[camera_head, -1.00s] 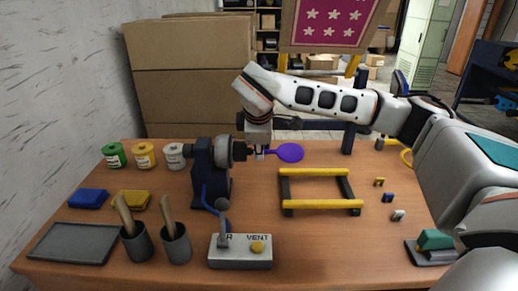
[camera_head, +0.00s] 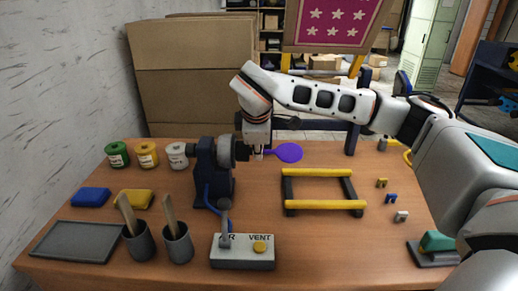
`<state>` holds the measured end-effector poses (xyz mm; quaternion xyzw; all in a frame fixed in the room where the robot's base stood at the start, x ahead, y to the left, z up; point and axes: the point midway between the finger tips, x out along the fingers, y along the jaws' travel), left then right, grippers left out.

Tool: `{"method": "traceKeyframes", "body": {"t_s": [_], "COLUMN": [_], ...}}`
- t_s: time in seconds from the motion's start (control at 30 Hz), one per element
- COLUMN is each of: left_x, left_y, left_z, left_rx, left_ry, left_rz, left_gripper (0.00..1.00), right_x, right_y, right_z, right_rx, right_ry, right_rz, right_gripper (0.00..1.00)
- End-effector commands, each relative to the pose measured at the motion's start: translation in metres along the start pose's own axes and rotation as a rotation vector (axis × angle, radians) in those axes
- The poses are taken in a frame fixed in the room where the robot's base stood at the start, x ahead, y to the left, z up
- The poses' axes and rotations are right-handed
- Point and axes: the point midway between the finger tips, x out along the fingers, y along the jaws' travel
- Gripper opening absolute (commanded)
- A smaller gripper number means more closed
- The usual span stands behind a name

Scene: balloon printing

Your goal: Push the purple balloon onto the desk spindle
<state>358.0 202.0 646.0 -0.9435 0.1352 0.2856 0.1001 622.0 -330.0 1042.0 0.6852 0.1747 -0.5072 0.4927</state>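The purple balloon (camera_head: 289,153) is flat and uninflated, with its round end to the right and its neck toward the left. The desk spindle (camera_head: 226,151) is a dark blue stand with a grey cylindrical head, left of the balloon. My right gripper (camera_head: 259,155) points down at the balloon's neck, close to the right face of the spindle head. Its fingers look closed around the neck, though they are small here. Whether the neck touches the spindle tip is hidden by the gripper. My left gripper is not in view.
A control box (camera_head: 242,252) with a lever and a yellow button stands in front of the spindle. A yellow-railed frame (camera_head: 323,204) lies to the right. Green, yellow and white cans (camera_head: 117,155) stand at the left. Two grey cups (camera_head: 178,246) hold brushes beside a grey tray (camera_head: 75,243).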

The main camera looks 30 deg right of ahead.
Motion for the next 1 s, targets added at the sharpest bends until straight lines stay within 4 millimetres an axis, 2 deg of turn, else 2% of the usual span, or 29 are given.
{"method": "traceKeyframes", "body": {"t_s": [0.4, 0.5, 0.83, 1.0], "left_x": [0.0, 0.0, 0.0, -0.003], "left_y": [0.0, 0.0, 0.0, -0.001], "left_z": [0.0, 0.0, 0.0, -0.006], "left_rx": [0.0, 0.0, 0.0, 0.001], "left_ry": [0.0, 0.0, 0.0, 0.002], "left_rz": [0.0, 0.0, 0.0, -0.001], "left_gripper": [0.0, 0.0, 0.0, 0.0], "right_x": [0.0, 0.0, -0.001, -0.014], "right_y": [0.0, 0.0, 0.0, 0.002], "right_z": [-0.002, -0.002, -0.002, -0.002], "right_rx": [0.0, 0.0, 0.0, 0.001], "right_ry": [0.0, 0.0, 0.0, 0.001], "right_rz": [0.0, 0.0, 0.0, 0.002], "right_gripper": [0.1, 0.37, 0.37, 0.37]}}
